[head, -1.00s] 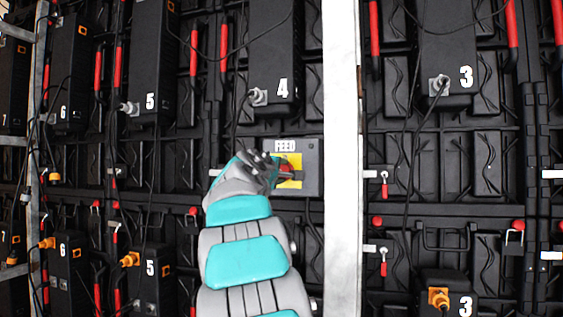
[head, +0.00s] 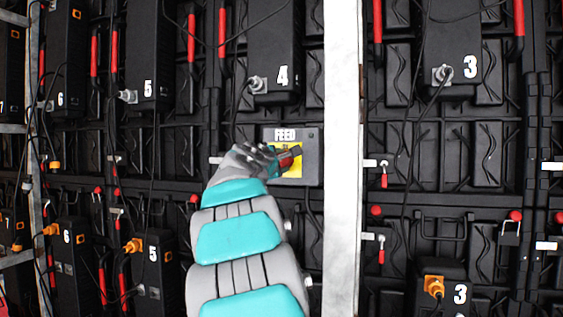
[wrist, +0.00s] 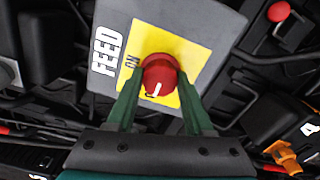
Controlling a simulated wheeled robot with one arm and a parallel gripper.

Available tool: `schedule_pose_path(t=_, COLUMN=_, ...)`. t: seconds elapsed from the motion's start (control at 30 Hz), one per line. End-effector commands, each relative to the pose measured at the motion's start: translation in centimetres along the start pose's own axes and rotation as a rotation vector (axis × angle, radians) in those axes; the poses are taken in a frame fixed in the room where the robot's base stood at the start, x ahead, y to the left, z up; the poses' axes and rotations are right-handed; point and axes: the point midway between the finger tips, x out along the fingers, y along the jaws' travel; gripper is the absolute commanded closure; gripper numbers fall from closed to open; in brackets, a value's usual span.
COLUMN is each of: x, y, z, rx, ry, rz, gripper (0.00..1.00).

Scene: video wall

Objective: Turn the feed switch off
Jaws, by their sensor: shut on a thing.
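The feed switch is a red round knob (head: 291,157) on a yellow plate (head: 294,171), set on a grey panel (head: 312,172) labelled FEED. In the wrist view the knob (wrist: 160,72) has a white mark on its face. The mark points toward the bottom of that picture, not at the word ON beside the knob's upper left. My gripper (head: 284,161) reaches the knob from the left in the head view. In the wrist view its two green fingers (wrist: 160,80) stand on either side of the knob, shut on it. Any other word on the plate is hidden.
A white upright post (head: 342,120) stands just right of the panel. Black numbered boxes such as box 4 (head: 272,45) and box 3 (head: 455,40) hang around it. Dangling black cables and red handles (head: 377,20) are close by. An orange plug (wrist: 283,150) shows in the wrist view.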

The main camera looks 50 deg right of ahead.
Motion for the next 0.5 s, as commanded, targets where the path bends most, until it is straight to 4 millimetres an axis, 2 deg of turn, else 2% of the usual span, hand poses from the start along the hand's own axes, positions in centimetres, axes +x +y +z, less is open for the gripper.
schedule_pose_path(t=0.23, x=0.01, y=-0.11, z=-0.08, rx=-0.002, ry=0.000, rz=-0.002, gripper=1.00)
schedule_pose_path(t=0.27, x=0.01, y=-0.12, z=-0.09, rx=-0.002, ry=0.000, rz=-0.002, gripper=0.47)
schedule_pose_path(t=0.5, x=0.01, y=-0.08, z=-0.04, rx=-0.001, ry=0.000, rz=-0.001, gripper=0.20)
